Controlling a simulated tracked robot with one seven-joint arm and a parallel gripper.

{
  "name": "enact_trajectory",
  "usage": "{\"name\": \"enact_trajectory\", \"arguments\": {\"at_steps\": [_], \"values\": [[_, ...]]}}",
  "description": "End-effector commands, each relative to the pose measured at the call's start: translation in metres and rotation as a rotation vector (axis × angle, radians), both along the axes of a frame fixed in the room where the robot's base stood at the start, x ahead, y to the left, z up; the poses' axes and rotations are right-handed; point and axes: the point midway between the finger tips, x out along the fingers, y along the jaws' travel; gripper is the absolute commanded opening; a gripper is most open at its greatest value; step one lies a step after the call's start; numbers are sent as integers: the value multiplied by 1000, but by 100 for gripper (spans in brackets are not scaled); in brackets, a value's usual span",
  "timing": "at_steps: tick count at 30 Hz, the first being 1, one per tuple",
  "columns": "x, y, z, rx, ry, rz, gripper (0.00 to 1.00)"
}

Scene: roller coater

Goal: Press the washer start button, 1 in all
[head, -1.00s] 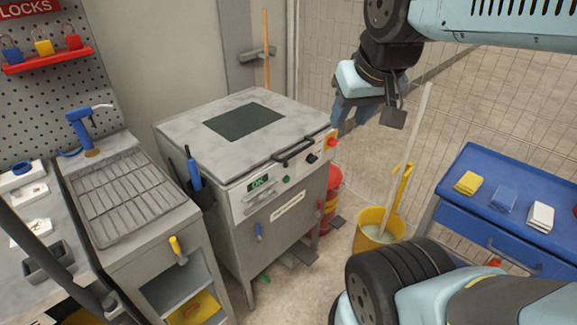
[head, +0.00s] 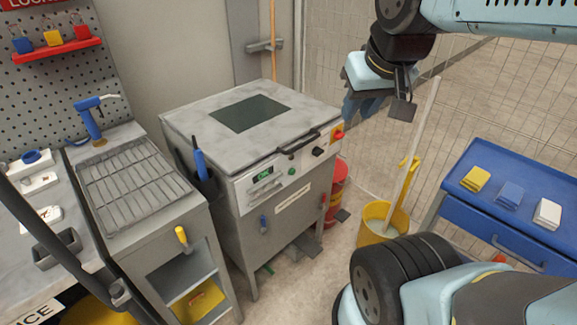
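The washer (head: 225,160) is a grey metal cabinet with a closed lid and a dark window (head: 250,113). Its front panel has a small green display (head: 263,173), a green button (head: 292,171), a black knob (head: 318,152) and a red switch on a yellow plate (head: 338,132). Which of these is the start button is not labelled legibly. My gripper (head: 388,105) is in the air at the upper right, right of the washer and apart from it. Its dark fingers are seen at an angle, so its opening is unclear.
A drain-rack bench (head: 130,185) stands left of the washer. On the right are a yellow mop bucket (head: 380,228), a red container (head: 336,190) and a blue cart (head: 500,225) with folded cloths. A wire fence (head: 480,90) is behind. Floor shows before the washer.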

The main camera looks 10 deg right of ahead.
Motion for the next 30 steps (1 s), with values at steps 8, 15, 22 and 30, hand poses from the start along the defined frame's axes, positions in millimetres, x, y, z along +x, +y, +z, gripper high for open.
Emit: {"name": "enact_trajectory", "arguments": {"at_steps": [8,15,22,30], "values": [[0,0,0,0,0,0,0],[0,0,0,0,0,0,0],[0,0,0,0,0,0,0],[0,0,0,0,0,0,0]]}}
